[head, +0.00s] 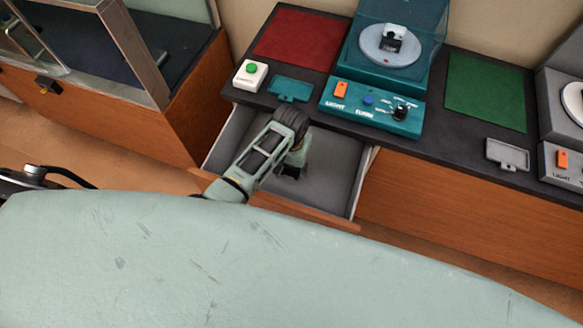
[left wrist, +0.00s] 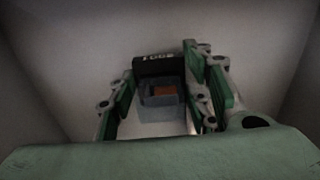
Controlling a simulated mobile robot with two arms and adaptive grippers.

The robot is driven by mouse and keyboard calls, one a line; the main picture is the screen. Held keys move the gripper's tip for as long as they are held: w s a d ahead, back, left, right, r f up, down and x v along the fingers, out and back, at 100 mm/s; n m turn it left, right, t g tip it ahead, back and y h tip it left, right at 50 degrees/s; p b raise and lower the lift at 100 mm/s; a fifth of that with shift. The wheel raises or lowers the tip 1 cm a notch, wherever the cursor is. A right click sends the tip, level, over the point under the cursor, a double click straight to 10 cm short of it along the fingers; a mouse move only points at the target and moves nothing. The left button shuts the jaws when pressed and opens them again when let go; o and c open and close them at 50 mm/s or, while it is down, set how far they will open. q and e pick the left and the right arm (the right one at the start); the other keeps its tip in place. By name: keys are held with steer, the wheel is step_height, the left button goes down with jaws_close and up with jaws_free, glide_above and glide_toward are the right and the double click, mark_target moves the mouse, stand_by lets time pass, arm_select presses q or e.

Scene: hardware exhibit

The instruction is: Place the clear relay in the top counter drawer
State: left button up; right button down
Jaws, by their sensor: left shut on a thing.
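The top counter drawer (head: 335,178) is pulled open below the dark counter, and its grey interior shows in the head view. My left gripper (head: 291,170) points down into the drawer. In the left wrist view, its green-padded fingers stand on both sides of the clear relay (left wrist: 161,93), and the gripper is shut on it. The relay has a see-through grey case, an orange-brown part inside and a black base with pale markings. Pale drawer walls surround it. I cannot tell whether the relay touches the drawer floor. My right gripper is not in view.
On the counter (head: 462,143) are a teal turntable unit (head: 372,106) bearing a small white-and-black part (head: 394,38), a green-button box (head: 250,75), a red mat (head: 303,37) and a green mat (head: 486,90). A wooden cabinet (head: 190,115) stands close left of the drawer.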

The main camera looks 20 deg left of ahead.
arm_select(q)
steer(key=shift+f, duration=0.55)
steer(key=o, duration=0.8)
steer(key=shift+f, duration=0.2)
steer(key=o, duration=0.4)
steer(key=shift+o, duration=0.2)
steer(key=shift+r, duration=0.1)
